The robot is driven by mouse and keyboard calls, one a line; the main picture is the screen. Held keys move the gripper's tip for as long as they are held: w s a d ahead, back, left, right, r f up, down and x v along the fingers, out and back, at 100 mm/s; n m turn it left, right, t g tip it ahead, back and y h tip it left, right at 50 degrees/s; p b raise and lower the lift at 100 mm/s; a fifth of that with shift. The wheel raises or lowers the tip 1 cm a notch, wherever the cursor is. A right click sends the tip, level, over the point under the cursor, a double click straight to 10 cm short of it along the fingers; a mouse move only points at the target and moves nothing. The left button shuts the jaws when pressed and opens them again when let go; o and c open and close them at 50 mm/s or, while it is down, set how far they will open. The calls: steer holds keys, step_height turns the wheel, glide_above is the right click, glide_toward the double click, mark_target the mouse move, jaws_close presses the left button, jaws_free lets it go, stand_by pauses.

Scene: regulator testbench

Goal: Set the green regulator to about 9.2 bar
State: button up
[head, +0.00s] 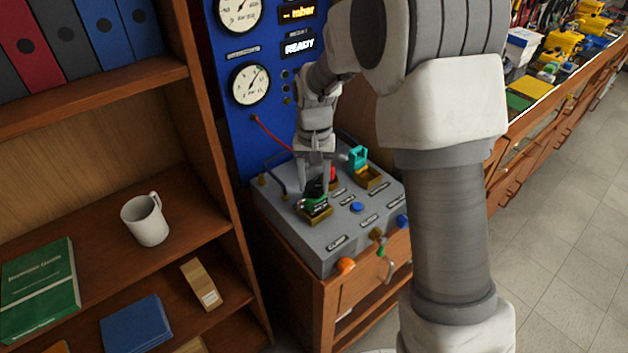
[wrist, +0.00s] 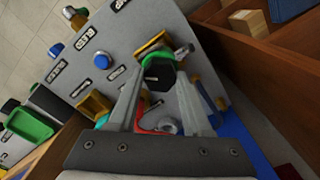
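The green regulator (head: 317,200) sits on the left part of the grey bench panel (head: 283,222), in a brass-coloured base. In the wrist view the green regulator (wrist: 158,57) has a dark, angular part facing the camera. My gripper (head: 315,182) reaches down onto it. The upper gauge (head: 240,12) is partly cut off.
A teal part (head: 357,156) stands over another brass base behind and right of my gripper. The panel also has a blue button (head: 356,207), an orange knob (head: 345,265) and labels. The blue board's display (head: 299,46) reads READY. A shelf with a mug (head: 146,220) stands left.

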mark_target(314, 186)
steer(key=o, duration=0.4)
step_height(314, 186, up, 18)
steer(key=shift+f, duration=0.25)
stand_by(0.4)
steer(key=s+d+r+t, duration=0.1)
steer(key=s+d+r, duration=0.15)
steer(key=s, duration=0.35)
steer(key=s+d+r+t, duration=0.2)
steer(key=s+d, duration=0.2)
steer(key=s, duration=0.2)
steer(key=s+d+f+t, duration=0.1)
steer(key=s+f, duration=0.1)
steer(key=s, duration=0.4)
steer(key=s+d+f+n+t, duration=0.1)
steer(key=s+d+f, duration=0.1)
steer(key=s, duration=0.4)
steer(key=shift+s+n+t, duration=0.25)
steer(key=shift+n+t, duration=0.05)
